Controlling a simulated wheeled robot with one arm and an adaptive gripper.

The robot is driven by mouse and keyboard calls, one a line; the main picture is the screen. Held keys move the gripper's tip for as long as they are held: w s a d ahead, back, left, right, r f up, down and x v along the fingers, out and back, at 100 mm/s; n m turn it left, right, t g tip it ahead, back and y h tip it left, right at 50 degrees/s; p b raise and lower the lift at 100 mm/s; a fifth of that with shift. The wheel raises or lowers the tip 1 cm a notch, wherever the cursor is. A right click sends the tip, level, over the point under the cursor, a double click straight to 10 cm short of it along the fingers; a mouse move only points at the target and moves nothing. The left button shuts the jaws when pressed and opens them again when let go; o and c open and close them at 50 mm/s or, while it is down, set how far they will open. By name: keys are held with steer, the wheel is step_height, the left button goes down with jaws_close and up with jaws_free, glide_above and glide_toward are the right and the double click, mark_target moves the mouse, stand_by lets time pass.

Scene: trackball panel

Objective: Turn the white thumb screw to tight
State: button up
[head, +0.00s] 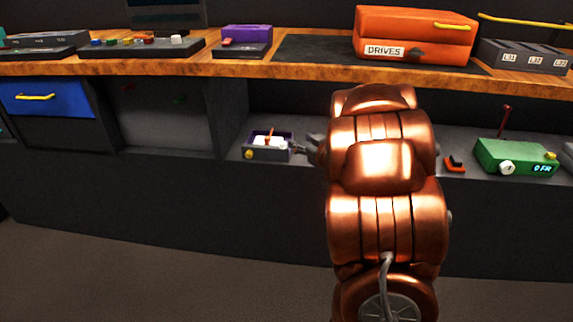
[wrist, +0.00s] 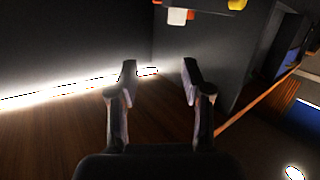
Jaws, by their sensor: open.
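A small dark purple box (head: 252,146) on the lower shelf has a white part (head: 268,141) on top with an orange lever and a yellow knob (head: 249,154) at its front left. A green box (head: 510,154) to the right has a round white knob (head: 508,168) on its front. I cannot tell which white part is the thumb screw. My gripper (head: 305,150) is just right of the purple box, partly hidden by my arm. In the wrist view my gripper (wrist: 158,72) is open and empty; a white part (wrist: 178,17) and a yellow knob (wrist: 237,4) show beyond it.
The wooden worktop (head: 315,70) overhangs the shelf. It bears an orange DRIVES case (head: 415,25) and several panels. A small black and orange item (head: 454,165) lies left of the green box. A dark divider (head: 230,120) stands left of the purple box.

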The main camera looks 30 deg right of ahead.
steer(key=t+y+b, duration=0.1)
steer(key=b, duration=0.2)
glide_toward(285, 145)
steer(key=w+d, duration=0.1)
steer(key=w, duration=0.1)
steer(key=f+t+y, duration=0.1)
steer(key=y, duration=0.1)
steer(key=shift+w+a+f+b, duration=0.15)
steer(key=shift+w+b, duration=0.75)
steer(key=shift+w, duration=0.85)
steer(key=shift+w+a+r+b, duration=0.15)
steer(key=shift+w+b, duration=0.7)
steer(key=shift+w, duration=0.9)
steer(key=shift+f, duration=0.1)
jaws_close()
